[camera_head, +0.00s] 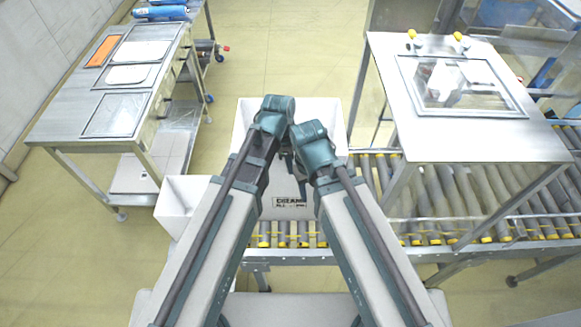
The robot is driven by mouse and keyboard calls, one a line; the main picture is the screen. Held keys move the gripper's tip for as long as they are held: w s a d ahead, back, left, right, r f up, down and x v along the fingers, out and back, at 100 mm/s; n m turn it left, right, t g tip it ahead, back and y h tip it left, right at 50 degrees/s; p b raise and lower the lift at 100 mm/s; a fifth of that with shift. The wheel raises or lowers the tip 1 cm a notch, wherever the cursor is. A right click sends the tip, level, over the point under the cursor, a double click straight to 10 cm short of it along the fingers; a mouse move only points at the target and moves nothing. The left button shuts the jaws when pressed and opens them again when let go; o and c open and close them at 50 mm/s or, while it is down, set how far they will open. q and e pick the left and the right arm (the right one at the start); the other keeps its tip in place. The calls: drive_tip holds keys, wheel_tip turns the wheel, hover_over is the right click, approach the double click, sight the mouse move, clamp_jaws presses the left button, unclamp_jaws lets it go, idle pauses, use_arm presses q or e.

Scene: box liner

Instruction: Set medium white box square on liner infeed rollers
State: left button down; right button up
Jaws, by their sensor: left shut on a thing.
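A white open-topped box (292,190) with dark printing low on its near face stands upright at the near-left end of the roller conveyor (292,240). Its lower edge appears to rest over the rollers, and my arms cover much of it. My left gripper (288,158) is shut on the box's near wall, though its fingertips are mostly hidden by the wrists. My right gripper (302,182) is close beside it at the same wall; its jaws are too hidden to read.
A smaller white open box (182,206) stands left of the rollers. A steel machine table with a framed window (462,86) spans the conveyor at right. A steel bench (60,118) stands at upper left.

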use_arm(q)
drive_tip(key=shift+f, duration=0.15)
drive_tip(key=c, duration=1)
unclamp_jaws()
drive_tip(key=shift+r, duration=0.25)
drive_tip(key=r+p, duration=0.4)
drive_tip(key=a+r+p, duration=0.1)
drive_tip(key=r+p, duration=0.7)
drive_tip(key=shift+a, duration=0.2)
